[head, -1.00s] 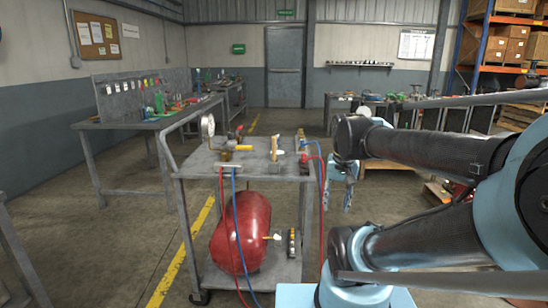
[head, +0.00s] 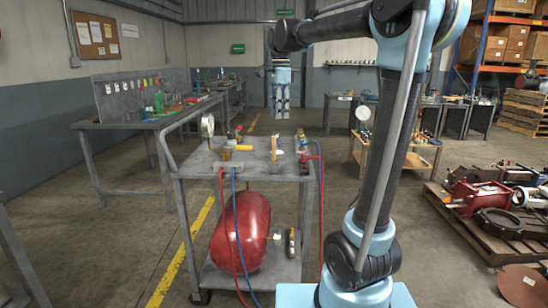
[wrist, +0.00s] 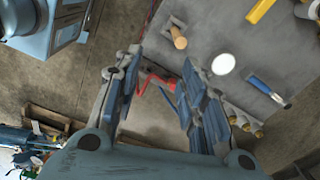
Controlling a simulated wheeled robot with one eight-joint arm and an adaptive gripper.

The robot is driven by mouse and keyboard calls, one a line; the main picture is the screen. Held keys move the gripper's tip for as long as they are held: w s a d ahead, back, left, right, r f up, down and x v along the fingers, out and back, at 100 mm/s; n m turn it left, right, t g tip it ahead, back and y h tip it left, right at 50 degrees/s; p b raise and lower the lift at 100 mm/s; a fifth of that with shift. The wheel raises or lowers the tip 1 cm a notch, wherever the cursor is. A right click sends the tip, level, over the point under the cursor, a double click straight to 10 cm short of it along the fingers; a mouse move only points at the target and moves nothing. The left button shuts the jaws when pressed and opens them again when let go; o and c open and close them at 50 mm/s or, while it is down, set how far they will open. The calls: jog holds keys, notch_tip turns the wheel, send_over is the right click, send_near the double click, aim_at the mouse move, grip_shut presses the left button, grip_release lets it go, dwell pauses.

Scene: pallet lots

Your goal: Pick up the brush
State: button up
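I cannot tell for certain which item is the brush. A tan wooden handle-like piece (head: 274,148) stands upright on the grey cart top (head: 200,161); a tan wooden piece (wrist: 179,39) also shows at the top of the wrist view, by a grey part. A blue-handled tool (wrist: 266,89) lies on the cart top in the wrist view. My gripper (head: 282,116) hangs with its fingers pointing down, above and apart from the cart top. In the wrist view my gripper (wrist: 160,62) has its fingers spread and empty, with the cart's edge and floor below.
The cart top also holds a round gauge (head: 208,125), a yellow-handled item (head: 243,147) and a white disc (wrist: 223,64). Brass-coloured fittings (wrist: 240,120) stand by its edge. Red and blue hoses (head: 235,225) hang down. A red tank (head: 240,232) sits below. A loaded pallet (head: 470,225) is right.

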jog(key=w+a+r+m, duration=0.1)
jog(key=w+a, duration=0.1)
send_near(274, 148)
jog(key=f, duration=0.5)
jog(key=shift+w+a, duration=0.25)
jog(key=shift+w, duration=0.1)
jog(key=f, duration=0.4)
jog(key=shift+w+d, duration=0.2)
jog(key=shift+w, duration=0.05)
jog(key=shift+f, duration=0.65)
grip_shut()
